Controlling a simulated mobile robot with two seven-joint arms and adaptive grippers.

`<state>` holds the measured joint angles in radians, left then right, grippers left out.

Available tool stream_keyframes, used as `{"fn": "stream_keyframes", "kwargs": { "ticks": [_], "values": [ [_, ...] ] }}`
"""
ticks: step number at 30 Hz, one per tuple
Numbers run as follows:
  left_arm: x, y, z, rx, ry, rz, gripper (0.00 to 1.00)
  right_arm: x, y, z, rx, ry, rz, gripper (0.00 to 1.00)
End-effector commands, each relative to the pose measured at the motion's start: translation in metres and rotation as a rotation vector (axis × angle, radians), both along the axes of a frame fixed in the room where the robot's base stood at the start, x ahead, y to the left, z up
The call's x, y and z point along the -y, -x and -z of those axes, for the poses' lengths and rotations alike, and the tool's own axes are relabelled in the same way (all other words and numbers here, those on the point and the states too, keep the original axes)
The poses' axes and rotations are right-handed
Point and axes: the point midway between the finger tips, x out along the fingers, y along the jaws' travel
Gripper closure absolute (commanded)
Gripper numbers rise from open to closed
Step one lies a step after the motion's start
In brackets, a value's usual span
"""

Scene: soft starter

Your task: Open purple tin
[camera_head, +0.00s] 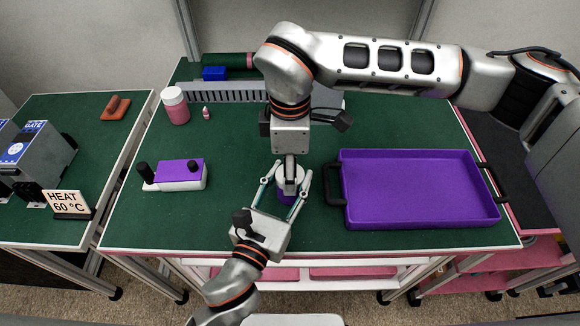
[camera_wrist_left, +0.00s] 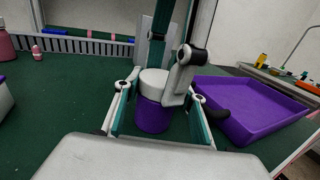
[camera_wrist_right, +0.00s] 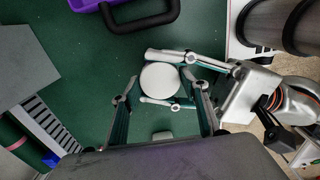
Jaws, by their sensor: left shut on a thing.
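The purple tin stands upright on the green bench; its purple body (camera_head: 285,198) is largely covered in the head view. It shows clearly in the left wrist view (camera_wrist_left: 153,118), with a white round lid (camera_wrist_left: 154,83) on top. The lid also shows from above in the right wrist view (camera_wrist_right: 160,79). My left gripper (camera_head: 286,190) is shut on the tin's body from the front, one finger on each side. My right gripper (camera_wrist_right: 160,85) points down from above, its fingers apart on either side of the lid. I cannot tell whether they touch it.
A purple tray (camera_head: 420,188) with black handles lies right of the tin. A white and purple device (camera_head: 180,175) and a pink jar (camera_head: 175,106) stand left. A grey slotted rail (camera_head: 230,92) and a blue block (camera_head: 214,73) are at the back.

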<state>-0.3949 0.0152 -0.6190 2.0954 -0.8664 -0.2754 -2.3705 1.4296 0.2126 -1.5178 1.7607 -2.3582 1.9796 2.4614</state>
Motion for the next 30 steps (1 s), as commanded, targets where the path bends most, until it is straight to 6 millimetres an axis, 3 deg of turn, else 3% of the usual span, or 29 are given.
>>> {"fn": "stream_keyframes", "kwargs": {
  "ticks": [4, 5, 6, 7, 19, 30],
  "values": [
    [0.000, 0.000, 0.000, 0.000, 0.000, 0.000, 1.00, 0.000, 0.000, 0.000, 0.000, 0.000, 0.000, 0.84],
    [0.000, 0.000, 0.000, 0.000, 0.000, 0.000, 1.00, 0.000, 0.000, 0.000, 0.000, 0.000, 0.000, 0.53],
    [0.000, 0.000, 0.000, 0.000, 0.000, 0.000, 1.00, 0.000, 0.000, 0.000, 0.000, 0.000, 0.000, 0.43],
    [0.000, 0.000, 0.000, 0.000, 0.000, 0.000, 1.00, 0.000, 0.000, 0.000, 0.000, 0.000, 0.000, 0.42],
    [0.000, 0.000, 0.000, 0.000, 0.000, 0.000, 1.00, 0.000, 0.000, -0.004, 0.001, 0.000, 0.000, 0.42],
    [0.000, 0.000, 0.000, 0.000, 0.000, 0.000, 1.00, 0.000, 0.000, -0.044, 0.001, 0.000, -0.001, 0.42]
  ]
}}
